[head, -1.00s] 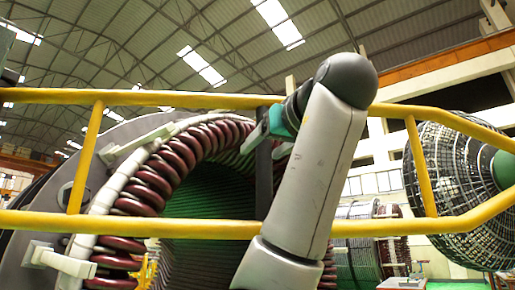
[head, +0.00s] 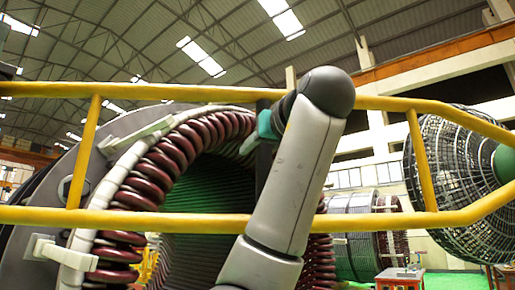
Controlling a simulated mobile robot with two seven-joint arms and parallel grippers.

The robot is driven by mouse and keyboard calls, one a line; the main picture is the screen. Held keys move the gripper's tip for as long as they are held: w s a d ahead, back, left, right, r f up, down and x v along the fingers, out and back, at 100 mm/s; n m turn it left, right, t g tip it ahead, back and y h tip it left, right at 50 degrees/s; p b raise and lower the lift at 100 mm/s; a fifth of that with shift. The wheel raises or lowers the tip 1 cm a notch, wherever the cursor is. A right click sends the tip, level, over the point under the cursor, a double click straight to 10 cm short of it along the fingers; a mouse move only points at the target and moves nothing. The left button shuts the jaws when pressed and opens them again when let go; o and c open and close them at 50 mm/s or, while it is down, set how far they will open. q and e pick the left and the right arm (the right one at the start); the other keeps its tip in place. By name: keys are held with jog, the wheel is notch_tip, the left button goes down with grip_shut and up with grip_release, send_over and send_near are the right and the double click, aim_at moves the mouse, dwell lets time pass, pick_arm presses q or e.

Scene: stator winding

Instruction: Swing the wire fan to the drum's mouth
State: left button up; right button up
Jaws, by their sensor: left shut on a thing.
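The wire fan (head: 446,190), a round dark mesh with a green hub, is at the right edge, partly cut off. A yellow tube frame (head: 150,217) runs across the view and reaches it. The drum (head: 150,185), ringed with dark red coils and with a green inside, stands open at the left behind the frame. The fan is well to the right of its mouth. My left gripper (head: 258,140), teal and partly hidden by my arm, is shut on a dark upright bar (head: 263,168) between the yellow tubes. My right gripper is not in view.
A second, smaller drum (head: 355,228) with coils stands farther back, between the near drum and the fan. A small red-legged table (head: 400,275) is in front of it. White brackets (head: 62,257) stick out from the near drum's rim.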

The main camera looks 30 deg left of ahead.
pick_arm(q)
grip_shut()
dwell(0.8)
